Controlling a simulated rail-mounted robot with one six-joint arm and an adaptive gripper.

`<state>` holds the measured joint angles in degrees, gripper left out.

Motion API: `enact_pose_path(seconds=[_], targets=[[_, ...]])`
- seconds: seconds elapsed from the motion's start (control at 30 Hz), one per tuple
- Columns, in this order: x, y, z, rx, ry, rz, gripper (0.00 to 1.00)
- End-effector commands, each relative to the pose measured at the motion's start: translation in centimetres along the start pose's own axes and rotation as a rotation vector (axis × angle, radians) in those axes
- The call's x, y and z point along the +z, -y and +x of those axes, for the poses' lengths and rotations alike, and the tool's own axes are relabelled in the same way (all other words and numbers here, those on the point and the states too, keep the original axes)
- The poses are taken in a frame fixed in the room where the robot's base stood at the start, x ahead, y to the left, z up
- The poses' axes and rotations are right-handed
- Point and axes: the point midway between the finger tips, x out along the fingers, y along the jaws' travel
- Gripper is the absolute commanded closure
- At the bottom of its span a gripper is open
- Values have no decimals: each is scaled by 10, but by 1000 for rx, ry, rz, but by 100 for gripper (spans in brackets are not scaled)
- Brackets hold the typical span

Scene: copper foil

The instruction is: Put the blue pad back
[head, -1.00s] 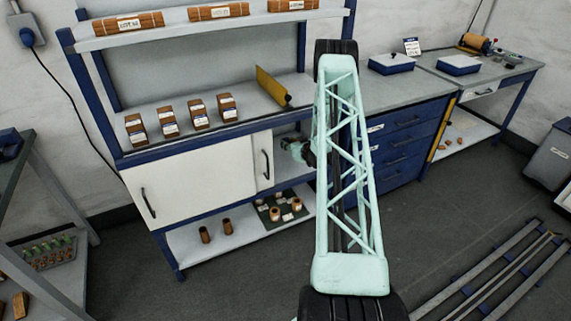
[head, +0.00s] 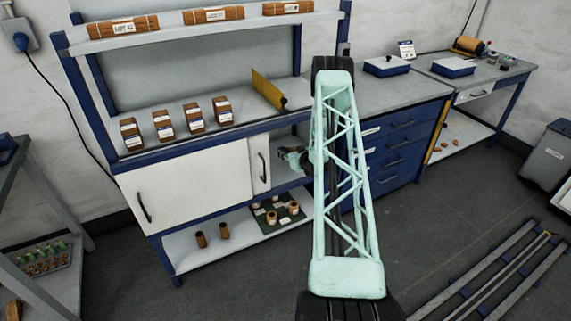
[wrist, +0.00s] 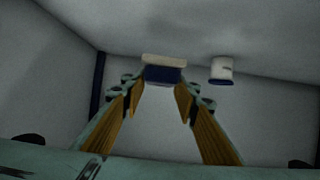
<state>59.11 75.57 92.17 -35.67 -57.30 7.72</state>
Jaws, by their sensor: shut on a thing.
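My gripper (head: 284,154) is at the open right part of the white cabinet under the bench, small and dark in the head view. In the wrist view my gripper (wrist: 160,85) shows two fingers with yellow-brown inner faces. They are shut on a small block, blue below and cream above, which I take to be the blue pad (wrist: 163,75), at the fingertips. A similar white and blue piece (wrist: 222,70) is to its right, apart from the fingers. Whether the held pad touches the cabinet surface cannot be told.
The cabinet's white sliding doors (head: 185,188) close its left part. Boxes (head: 163,124) and a yellow upright plate (head: 268,90) stand on the bench above. A lower shelf (head: 205,262) holds spools. Blue drawers (head: 400,150) are to the right, partly behind my arm.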

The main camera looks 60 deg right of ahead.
Motion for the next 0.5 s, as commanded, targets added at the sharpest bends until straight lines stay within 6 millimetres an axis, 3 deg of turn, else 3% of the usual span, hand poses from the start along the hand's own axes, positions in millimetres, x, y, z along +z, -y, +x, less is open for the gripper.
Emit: enact_pose_path(seconds=[0.2,0.5], targets=[[22,0,9,0,0,0,83],[25,0,10,0,-1,0,83]])
